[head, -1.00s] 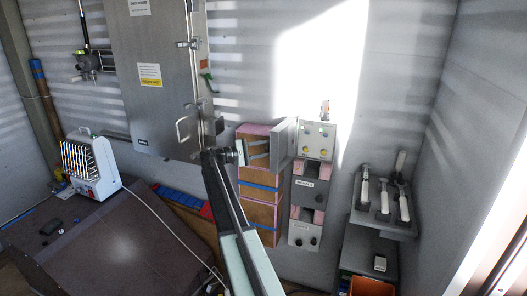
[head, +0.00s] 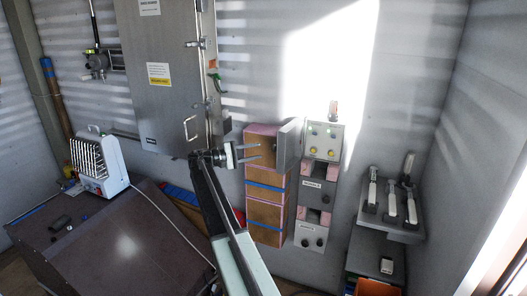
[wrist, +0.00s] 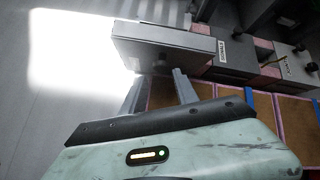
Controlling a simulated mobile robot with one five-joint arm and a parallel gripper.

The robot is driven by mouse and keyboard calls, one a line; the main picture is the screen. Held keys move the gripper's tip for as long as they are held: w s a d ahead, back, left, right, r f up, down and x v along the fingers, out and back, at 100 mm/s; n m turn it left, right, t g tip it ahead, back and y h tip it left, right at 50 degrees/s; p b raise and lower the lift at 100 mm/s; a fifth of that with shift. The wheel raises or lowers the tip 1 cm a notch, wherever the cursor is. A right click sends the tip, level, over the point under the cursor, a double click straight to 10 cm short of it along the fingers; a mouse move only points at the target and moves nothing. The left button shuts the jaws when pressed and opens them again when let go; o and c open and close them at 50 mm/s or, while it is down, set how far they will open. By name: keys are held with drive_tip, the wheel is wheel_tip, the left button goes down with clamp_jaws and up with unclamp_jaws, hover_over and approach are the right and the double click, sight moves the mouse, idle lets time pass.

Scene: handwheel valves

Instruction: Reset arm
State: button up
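My arm reaches up from the bottom middle of the head view. My gripper (head: 260,152) points right, in front of the brown boxes and near the grey panel (head: 288,146). In the wrist view its two fingers (wrist: 158,76) stand apart with nothing between them. They point toward the grey box-like panel (wrist: 165,45), and I cannot tell whether they touch it. A pipe valve (head: 97,62) is on the wall at the upper left, far from my gripper.
A metal cabinet (head: 165,80) with a handle is left of my gripper. Stacked boxes (head: 268,205) and a control unit (head: 323,142) stand behind it. A white heater (head: 98,163) sits on a dark table (head: 125,240). A shelf with tools (head: 392,228) is at the right.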

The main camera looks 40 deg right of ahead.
idle(0.4)
drive_tip(key=w+a+t, duration=0.1)
drive_tip(key=w+a, duration=0.1)
drive_tip(key=a, duration=0.3)
drive_tip(key=s+a+f+t+y, duration=0.1)
drive_tip(key=s+a+f+y, duration=0.4)
drive_tip(key=a, duration=0.9)
drive_tip(key=s+a+f+t+y, duration=0.2)
drive_tip(key=s+a+f+y, duration=0.4)
drive_tip(key=s+a+f, duration=0.5)
drive_tip(key=s+a+f+t+y, duration=0.2)
drive_tip(key=s+a+f+y, duration=0.4)
drive_tip(key=a, duration=1.1)
drive_tip(key=shift+s+a+f+m, duration=0.15)
drive_tip(key=shift+s+f+m, duration=0.15)
drive_tip(key=shift+s+f, duration=0.65)
